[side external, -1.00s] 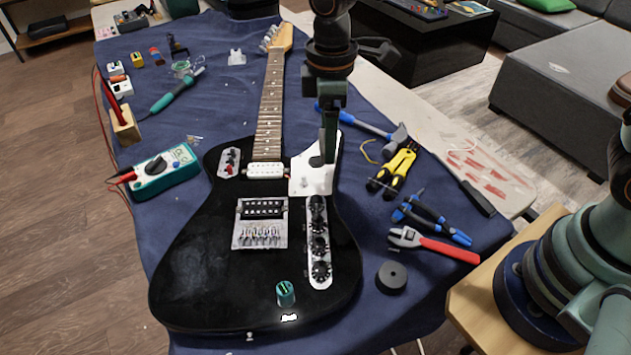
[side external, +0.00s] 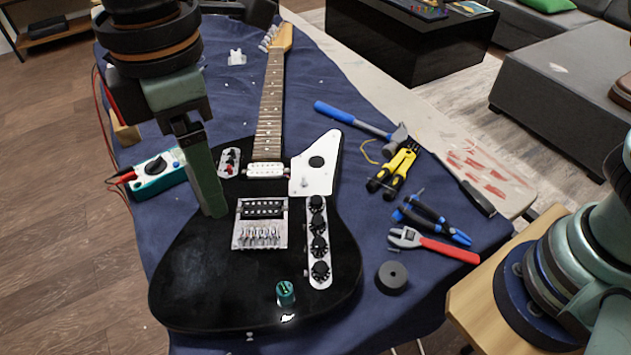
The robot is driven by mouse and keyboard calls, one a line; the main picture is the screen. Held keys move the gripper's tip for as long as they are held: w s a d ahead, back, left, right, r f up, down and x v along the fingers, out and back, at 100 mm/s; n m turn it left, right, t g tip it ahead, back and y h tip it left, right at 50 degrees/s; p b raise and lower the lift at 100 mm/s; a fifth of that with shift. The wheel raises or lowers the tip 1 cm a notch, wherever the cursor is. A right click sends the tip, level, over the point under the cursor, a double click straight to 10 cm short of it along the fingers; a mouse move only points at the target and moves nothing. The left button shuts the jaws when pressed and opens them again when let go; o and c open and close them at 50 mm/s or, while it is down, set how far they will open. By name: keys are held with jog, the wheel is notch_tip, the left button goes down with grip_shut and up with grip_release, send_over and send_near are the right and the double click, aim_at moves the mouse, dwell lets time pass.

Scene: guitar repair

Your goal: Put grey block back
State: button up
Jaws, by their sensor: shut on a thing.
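My gripper (side external: 213,208) is low over the upper left part of the black guitar body (side external: 195,265), left of the bridge pickup. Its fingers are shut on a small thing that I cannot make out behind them. I cannot tell whether it touches the guitar top. I cannot clearly pick out a grey block. A pale block-like piece (side external: 236,57) lies on the blue cloth left of the headstock.
A white pickguard (side external: 310,178), a knob plate (side external: 319,270) and a green knob (side external: 285,293) are on the guitar.

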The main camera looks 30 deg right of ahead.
aim_at(241, 279)
jog(key=shift+s+a+f, duration=0.1)
jog(key=shift+s+a, duration=0.15)
notch_tip(241, 279, down, 19)
jog(key=shift+f, duration=0.2)
jog(key=shift+f, duration=0.15)
jog(key=o, duration=1.4)
